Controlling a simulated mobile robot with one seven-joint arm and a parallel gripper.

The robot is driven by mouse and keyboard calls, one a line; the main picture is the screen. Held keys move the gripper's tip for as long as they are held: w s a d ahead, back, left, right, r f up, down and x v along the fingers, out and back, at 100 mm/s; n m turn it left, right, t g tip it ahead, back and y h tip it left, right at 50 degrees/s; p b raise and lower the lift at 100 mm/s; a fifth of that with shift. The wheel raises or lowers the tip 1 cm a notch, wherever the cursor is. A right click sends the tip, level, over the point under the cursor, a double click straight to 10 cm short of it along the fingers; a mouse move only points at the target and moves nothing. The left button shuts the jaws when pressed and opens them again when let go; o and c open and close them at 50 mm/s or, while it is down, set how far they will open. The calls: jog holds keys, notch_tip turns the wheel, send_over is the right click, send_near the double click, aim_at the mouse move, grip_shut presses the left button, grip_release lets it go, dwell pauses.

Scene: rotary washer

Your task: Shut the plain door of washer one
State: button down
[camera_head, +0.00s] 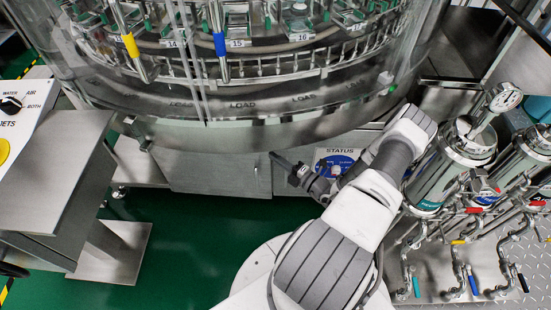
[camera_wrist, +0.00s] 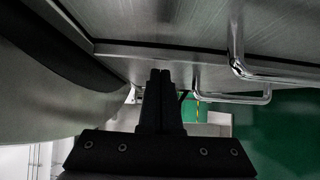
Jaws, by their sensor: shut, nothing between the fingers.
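The washer (camera_head: 250,130) is a round machine with a steel rim and a clear guard, standing above lower steel panels. A plain steel panel (camera_head: 220,176) sits under the rim, left of the panel marked STATUS (camera_head: 338,163). My gripper (camera_head: 276,158) is shut and empty, just below the rim, near the right edge of the plain panel. In the wrist view its fingertips (camera_wrist: 160,73) are together in front of brushed steel panels (camera_wrist: 190,22). Two chrome bar handles (camera_wrist: 238,65) show to their right. I cannot tell whether the fingers touch a panel, or how far the door stands open.
A steel cabinet (camera_head: 68,190) with a control box stands at the left. Steel canisters (camera_head: 455,160) and pipes with coloured valve levers (camera_head: 470,275) crowd the right. The green floor (camera_head: 190,240) is clear in front of the plain panel.

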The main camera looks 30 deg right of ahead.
dwell(0.3)
jog(key=p+v, duration=0.3)
jog(key=v, duration=1.4)
jog(key=shift+s, duration=0.2)
jog(key=shift+d, duration=0.15)
